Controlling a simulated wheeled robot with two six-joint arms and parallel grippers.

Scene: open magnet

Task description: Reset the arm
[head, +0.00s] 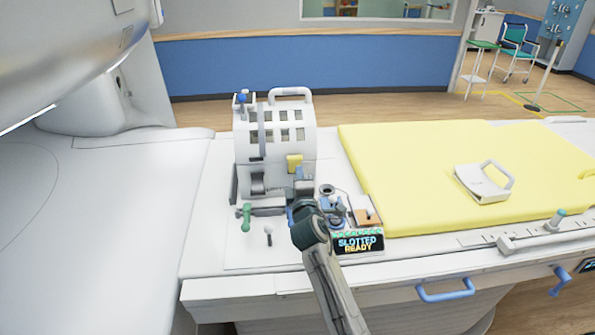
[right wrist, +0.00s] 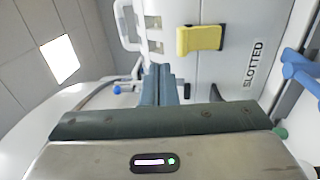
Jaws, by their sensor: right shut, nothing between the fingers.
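My right arm comes up from the bottom of the head view, and my right gripper (head: 301,187) is in front of the white slotted head coil (head: 275,134) on the table. In the right wrist view the right gripper (right wrist: 160,72) has its fingers together and holds nothing. A yellow latch (head: 294,163) sits on the coil's front; it also shows in the right wrist view (right wrist: 199,39), beyond the fingertips and to their right. The arm partly hides the area below the coil. My left gripper is not in view.
A display (head: 358,244) reading "SLOTTED READY" stands right of my arm. A green-handled lever (head: 246,217) is at the left. A yellow pad (head: 440,170) carries a white handled plate (head: 484,183). The white scanner bore (head: 75,50) fills the upper left.

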